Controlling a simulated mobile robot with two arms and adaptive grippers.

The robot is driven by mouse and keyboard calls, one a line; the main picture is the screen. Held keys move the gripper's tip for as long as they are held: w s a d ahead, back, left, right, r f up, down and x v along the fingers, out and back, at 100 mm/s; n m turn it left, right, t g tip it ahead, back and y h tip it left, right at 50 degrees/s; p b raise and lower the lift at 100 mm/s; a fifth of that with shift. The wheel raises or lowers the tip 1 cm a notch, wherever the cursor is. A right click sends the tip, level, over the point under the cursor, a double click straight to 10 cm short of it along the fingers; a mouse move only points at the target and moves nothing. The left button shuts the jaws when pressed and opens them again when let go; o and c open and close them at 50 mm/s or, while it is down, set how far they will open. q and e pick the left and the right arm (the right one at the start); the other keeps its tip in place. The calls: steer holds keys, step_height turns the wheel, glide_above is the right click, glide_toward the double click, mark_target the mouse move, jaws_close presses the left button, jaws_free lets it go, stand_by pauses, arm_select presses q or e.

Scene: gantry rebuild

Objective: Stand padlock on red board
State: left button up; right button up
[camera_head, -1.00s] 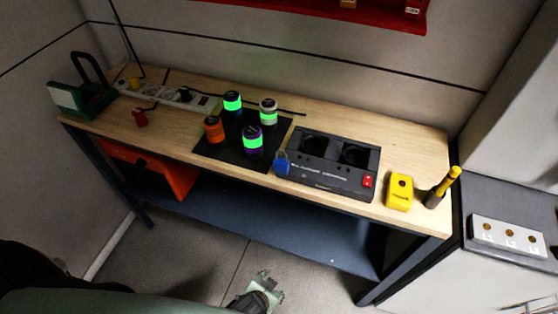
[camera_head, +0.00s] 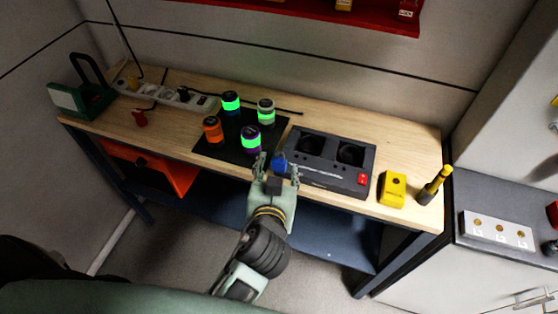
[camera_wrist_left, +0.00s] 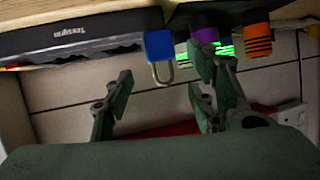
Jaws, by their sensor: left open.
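The blue padlock (camera_head: 280,164) is at the front left corner of the black two-well station on the bench. In the left wrist view, the padlock (camera_wrist_left: 159,44) shows its blue body with a grey shackle pointing down in the picture. My left gripper (camera_head: 278,170) is open at the bench's front edge, its fingers to either side of the padlock in the head view. In the wrist view the gripper (camera_wrist_left: 158,85) is empty, with the padlock just beyond its fingers. The red board (camera_head: 350,12) is on the wall above the bench, with small yellow and red items on it.
Several banded canisters (camera_head: 251,139) stand on a black mat (camera_head: 232,153) left of the gripper. The black station (camera_head: 330,175) is to its right, then a yellow box (camera_head: 392,188) and a yellow-topped tool (camera_head: 434,185). A power strip (camera_head: 160,93) lies at the back left.

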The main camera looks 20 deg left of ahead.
mark_target(279, 163)
arm_select(q)
steer(key=p+x, duration=0.1)
steer(key=x, duration=0.2)
steer(key=shift+w, duration=0.3)
steer(key=shift+w+a+f, duration=0.15)
steer(key=shift+w+f, duration=0.1)
steer(key=shift+w, duration=0.05)
steer(key=c, duration=1.2)
jaws_close()
steer(key=shift+r+p, duration=0.1)
steer(key=shift+p, duration=0.2)
